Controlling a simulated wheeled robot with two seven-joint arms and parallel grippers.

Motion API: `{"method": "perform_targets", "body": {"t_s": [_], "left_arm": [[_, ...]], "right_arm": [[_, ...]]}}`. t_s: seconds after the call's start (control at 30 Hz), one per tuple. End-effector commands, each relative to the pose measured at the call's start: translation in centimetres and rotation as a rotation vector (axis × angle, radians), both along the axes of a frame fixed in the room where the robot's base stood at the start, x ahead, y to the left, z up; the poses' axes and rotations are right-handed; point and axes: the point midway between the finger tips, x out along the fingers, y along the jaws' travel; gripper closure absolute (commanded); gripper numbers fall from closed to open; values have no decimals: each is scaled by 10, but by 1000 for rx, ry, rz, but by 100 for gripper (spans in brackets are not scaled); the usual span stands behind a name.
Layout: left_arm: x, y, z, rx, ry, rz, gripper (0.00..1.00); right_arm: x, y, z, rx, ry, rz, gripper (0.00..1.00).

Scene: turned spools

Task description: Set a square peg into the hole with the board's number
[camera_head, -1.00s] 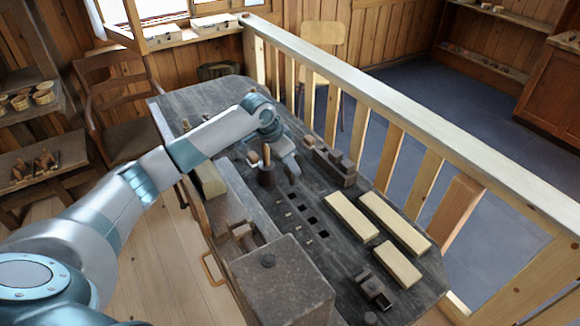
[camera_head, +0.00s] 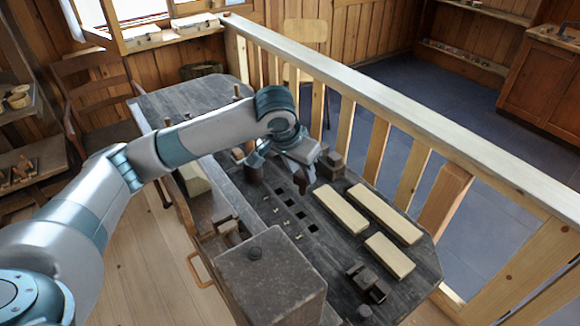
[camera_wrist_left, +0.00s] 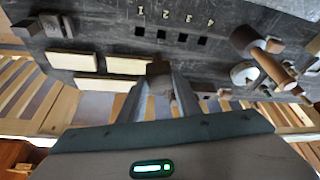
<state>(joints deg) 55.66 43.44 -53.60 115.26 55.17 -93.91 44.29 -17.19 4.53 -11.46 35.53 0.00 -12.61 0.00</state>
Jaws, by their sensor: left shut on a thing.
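My left gripper (camera_head: 304,178) is shut on a dark brown peg (camera_head: 301,187), held above the dark workbench (camera_head: 345,250). In the left wrist view the peg (camera_wrist_left: 158,68) shows as a dark block between the fingertips. A row of dark square holes (camera_head: 313,229) lies in the bench top, just below and in front of the gripper in the head view. Small pale numerals run alongside the row; the wrist view shows 1, 2, 3 and 4 upside down, beside the holes (camera_wrist_left: 181,38). The peg is apart from the holes. I cannot make out a number on any board. My right gripper is not in view.
Three pale boards (camera_head: 389,255) lie right of the holes. A dark block holder (camera_head: 333,163) stands behind the gripper, partly hidden. A large dark box (camera_head: 270,275) stands at the front left. A small dark wooden piece (camera_head: 366,283) is at the front right. A railing (camera_head: 400,115) runs behind.

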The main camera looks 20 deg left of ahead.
Motion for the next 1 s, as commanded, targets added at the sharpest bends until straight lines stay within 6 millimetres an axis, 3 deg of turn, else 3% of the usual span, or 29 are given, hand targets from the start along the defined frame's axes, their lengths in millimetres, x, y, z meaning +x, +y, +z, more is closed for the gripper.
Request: {"method": "perform_targets", "body": {"t_s": [0.2, 0.4, 1.0], "left_arm": [[-46, -22, 11, 1, -6, 136, 91], [-68, -26, 15, -1, -1, 212, 91], [-72, -27, 16, -2, 1, 227, 91]], "right_arm": [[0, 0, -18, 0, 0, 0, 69], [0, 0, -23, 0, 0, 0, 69], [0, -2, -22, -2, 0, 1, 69]]}}
